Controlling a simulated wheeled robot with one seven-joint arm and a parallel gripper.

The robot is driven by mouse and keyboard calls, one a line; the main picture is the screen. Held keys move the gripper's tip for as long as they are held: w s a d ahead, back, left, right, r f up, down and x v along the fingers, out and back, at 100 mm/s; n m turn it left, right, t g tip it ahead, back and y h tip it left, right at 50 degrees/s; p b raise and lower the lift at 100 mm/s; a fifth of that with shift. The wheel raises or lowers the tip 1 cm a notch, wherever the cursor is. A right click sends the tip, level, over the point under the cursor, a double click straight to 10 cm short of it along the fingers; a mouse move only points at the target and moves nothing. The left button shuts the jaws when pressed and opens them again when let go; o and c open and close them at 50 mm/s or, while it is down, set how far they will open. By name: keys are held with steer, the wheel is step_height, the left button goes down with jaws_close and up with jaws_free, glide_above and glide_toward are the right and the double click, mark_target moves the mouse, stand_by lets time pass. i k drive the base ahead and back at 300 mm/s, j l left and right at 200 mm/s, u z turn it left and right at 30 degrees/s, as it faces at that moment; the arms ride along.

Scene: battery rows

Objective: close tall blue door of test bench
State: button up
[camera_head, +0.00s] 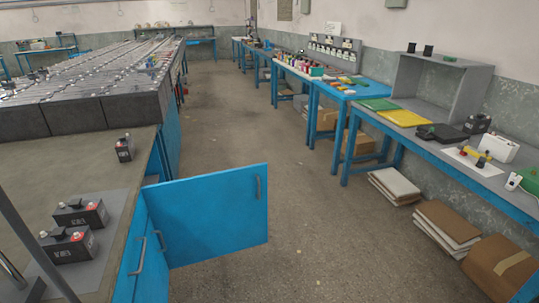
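An open blue door (208,217) stands out from the front of the left-hand bench into the aisle. It has a dark grey handle (258,188) near its free right edge. Its left edge meets the blue bench front near the corner. The bench has a grey-brown top (80,165) with batteries on it. Closed blue fronts with grey handles (139,257) show beside the door at the lower left. I cannot tell from this view how tall the door is compared with other fronts. My gripper is not in view.
Black batteries (75,245) stand on the left bench top, and rows of dark battery blocks (75,115) lie behind. The aisle floor (235,135) is clear. Blue tables (455,165) line the right side, with boxes (505,268) and flat stacks (395,186) beneath.

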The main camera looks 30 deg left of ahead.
mark_target(199, 218)
steer(key=i+u, duration=0.35)
steer(key=u, duration=0.15)
steer(key=i+u, duration=0.35)
steer(key=u, duration=0.15)
steer(key=i+l+u, duration=0.25)
steer(key=u, duration=0.25)
steer(key=i+l, duration=0.5)
steer(key=l, duration=0.15)
steer(key=i+l, duration=0.55)
steer(key=l, duration=0.1)
